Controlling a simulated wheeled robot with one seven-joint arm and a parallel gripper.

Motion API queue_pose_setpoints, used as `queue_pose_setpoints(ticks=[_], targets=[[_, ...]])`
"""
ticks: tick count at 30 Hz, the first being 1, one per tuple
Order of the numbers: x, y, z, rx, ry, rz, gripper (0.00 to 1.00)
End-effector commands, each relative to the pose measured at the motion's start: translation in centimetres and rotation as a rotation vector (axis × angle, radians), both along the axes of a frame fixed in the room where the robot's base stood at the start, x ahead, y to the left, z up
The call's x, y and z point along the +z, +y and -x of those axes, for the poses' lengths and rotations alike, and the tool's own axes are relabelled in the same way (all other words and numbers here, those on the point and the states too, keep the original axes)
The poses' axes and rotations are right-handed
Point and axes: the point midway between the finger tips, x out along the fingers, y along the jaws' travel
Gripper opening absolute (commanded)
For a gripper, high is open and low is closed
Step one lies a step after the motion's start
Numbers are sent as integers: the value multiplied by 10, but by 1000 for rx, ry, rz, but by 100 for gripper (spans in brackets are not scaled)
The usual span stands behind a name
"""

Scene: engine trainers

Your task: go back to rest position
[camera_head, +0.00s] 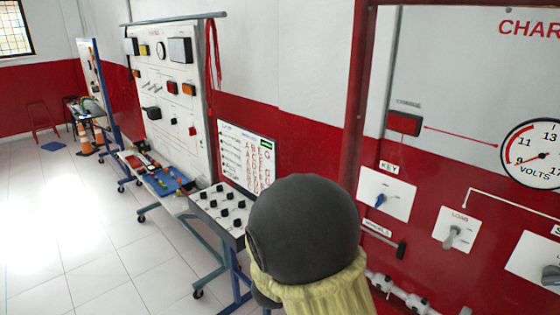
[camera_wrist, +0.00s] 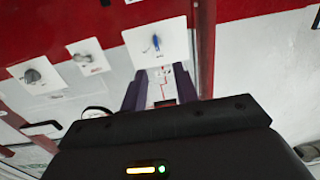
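My gripper (camera_wrist: 160,84) shows in the wrist view as two dark purple fingers. They stand apart with a white and red strip of the panel seen between them, and nothing is held. The fingers point toward the charging trainer panel (camera_head: 450,60). The blue key switch (camera_head: 380,200) sits on a white plate marked KEY; in the wrist view the blue key (camera_wrist: 156,42) lies just beyond the fingertips in the picture, and I cannot tell the distance. My gripper's fingers cannot be seen in the head view.
The panel also bears a loads switch (camera_head: 453,236), another grey switch (camera_head: 551,272) and a volts gauge (camera_head: 540,153). A switch console (camera_head: 222,207) and a wheeled trainer board (camera_head: 165,95) stand at left. Orange cones (camera_head: 84,140) stand farther back. The tiled floor (camera_head: 60,230) at left is clear.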

Motion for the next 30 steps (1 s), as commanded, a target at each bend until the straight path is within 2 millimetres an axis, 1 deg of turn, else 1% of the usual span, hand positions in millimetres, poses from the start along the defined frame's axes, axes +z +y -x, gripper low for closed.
queue_pose_setpoints(ticks=[5, 8, 11, 14, 17, 20, 22, 26, 27, 30], targets=[[-20, 5, -17, 164, 86, -147, 30], [-35, 15, -22, 288, 167, -248, 30], [-49, 27, -19, 403, 264, -338, 30], [-62, 39, -9, 507, 373, -416, 30], [-73, 48, 9, 596, 493, -477, 30], [-85, 53, 34, 667, 628, -524, 30], [-91, 55, 54, 705, 730, -548, 30], [-102, 49, 99, 743, 931, -573, 30], [-104, 45, 113, 747, 992, -575, 30], [-108, 36, 142, 742, 1117, -572, 30]])
